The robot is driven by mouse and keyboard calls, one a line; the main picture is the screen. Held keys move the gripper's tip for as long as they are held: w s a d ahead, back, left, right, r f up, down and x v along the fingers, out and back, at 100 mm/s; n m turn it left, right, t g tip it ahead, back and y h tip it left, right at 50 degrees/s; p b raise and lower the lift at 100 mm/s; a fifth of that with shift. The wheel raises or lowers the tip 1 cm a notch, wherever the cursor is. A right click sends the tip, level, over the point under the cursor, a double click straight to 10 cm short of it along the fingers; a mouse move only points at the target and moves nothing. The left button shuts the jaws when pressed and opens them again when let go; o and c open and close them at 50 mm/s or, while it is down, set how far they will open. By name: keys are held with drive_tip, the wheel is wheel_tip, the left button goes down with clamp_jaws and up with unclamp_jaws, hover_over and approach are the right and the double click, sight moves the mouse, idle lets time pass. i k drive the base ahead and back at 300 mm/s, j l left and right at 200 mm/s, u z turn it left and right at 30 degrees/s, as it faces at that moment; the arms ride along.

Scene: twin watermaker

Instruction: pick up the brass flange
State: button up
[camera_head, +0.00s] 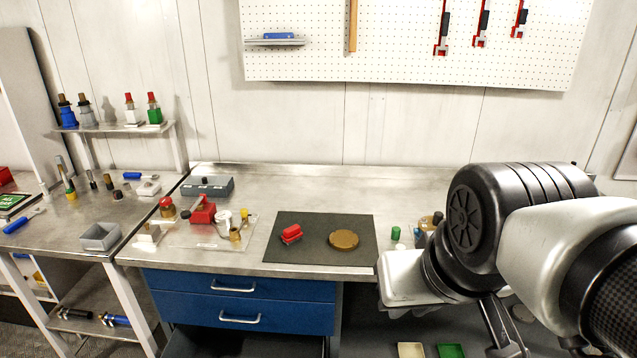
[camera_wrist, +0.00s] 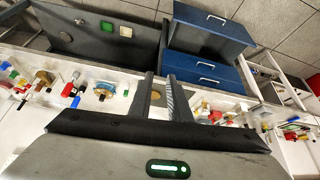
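The brass flange (camera_head: 343,240) is a flat round brown-gold disc. It lies on the dark mat (camera_head: 321,219) on the metal workbench, to the right of a red block. In the wrist view a tan disc (camera_wrist: 156,96), which looks like the flange, shows between the fingers. My gripper (camera_wrist: 161,76) has its two fingers apart with a gap and nothing held. In the head view my arm comes in from the right and hides the fingers. The flange is apart from the arm there.
A red block (camera_head: 291,234) sits on the mat's left side. A clear tray with several parts and a grey box (camera_head: 208,187) stand farther left. A green cylinder (camera_head: 396,233) stands right of the mat, near my arm. The bench behind the mat is clear.

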sight(341, 240)
drive_tip(key=i+l+u, duration=0.2)
drive_tip(key=l+u, duration=0.25)
drive_tip(key=i+l+u, duration=0.1)
drive_tip(key=l+u, duration=0.2)
drive_tip(key=u, duration=0.15)
drive_tip(key=i+l+u, duration=0.2)
drive_tip(key=l+u, duration=0.25)
